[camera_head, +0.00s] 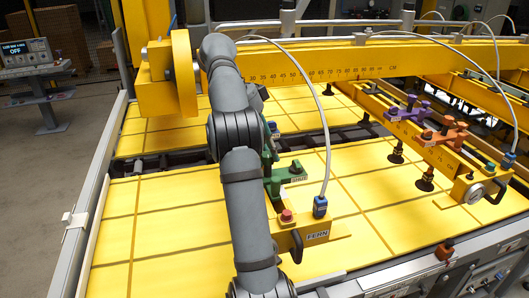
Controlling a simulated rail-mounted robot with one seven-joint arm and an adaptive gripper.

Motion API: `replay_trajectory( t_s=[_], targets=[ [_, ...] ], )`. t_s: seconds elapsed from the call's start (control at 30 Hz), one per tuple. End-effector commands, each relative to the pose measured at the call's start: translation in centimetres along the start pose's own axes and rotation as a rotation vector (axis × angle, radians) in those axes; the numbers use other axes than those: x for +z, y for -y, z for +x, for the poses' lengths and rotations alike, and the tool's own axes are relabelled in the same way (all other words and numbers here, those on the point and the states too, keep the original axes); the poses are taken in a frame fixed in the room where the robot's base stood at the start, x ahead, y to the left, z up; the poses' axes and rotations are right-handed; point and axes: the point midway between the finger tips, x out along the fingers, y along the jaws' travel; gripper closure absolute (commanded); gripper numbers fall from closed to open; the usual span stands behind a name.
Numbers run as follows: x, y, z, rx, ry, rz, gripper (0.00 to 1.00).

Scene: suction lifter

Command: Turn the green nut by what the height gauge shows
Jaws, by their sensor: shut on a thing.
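A green nut with spread arms (287,174) sits on the near yellow crossbar, right of my forearm, with a small label beside it. My gripper (268,138) is mostly hidden behind my own arm. It comes down from above at the green parts and appears shut on the green nut; the fingertips and exact contact are not clear. No height gauge can be picked out for certain. A round dial (474,193) is on the end of the right crossbar, too small to read.
A purple nut (408,108) and an orange nut (445,136) sit on the right crossbar above black suction cups. A long yellow beam (330,72) with a centimetre scale runs across. Below lie yellow panels (160,235). A pale hose arches right of my arm to a blue fitting (320,206).

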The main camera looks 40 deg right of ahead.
Motion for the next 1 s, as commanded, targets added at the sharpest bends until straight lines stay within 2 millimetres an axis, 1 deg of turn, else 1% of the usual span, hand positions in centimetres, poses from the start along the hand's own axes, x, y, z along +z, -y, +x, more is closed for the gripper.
replay_trajectory(
  t_s=[0.03,0.33,0.9,0.93,1.0],
  targets=[
    [-0.43,0.33,-0.13,-0.003,-0.009,0.024,0.95],
    [-0.49,0.32,-0.17,0.033,-0.009,0.112,0.95],
    [-0.63,0.3,-0.25,0.041,-0.011,0.134,0.95],
    [-0.64,0.3,-0.25,0.041,-0.011,0.134,0.68],
    [-0.65,0.29,-0.22,0.041,-0.011,0.134,0.64]
  ],
)
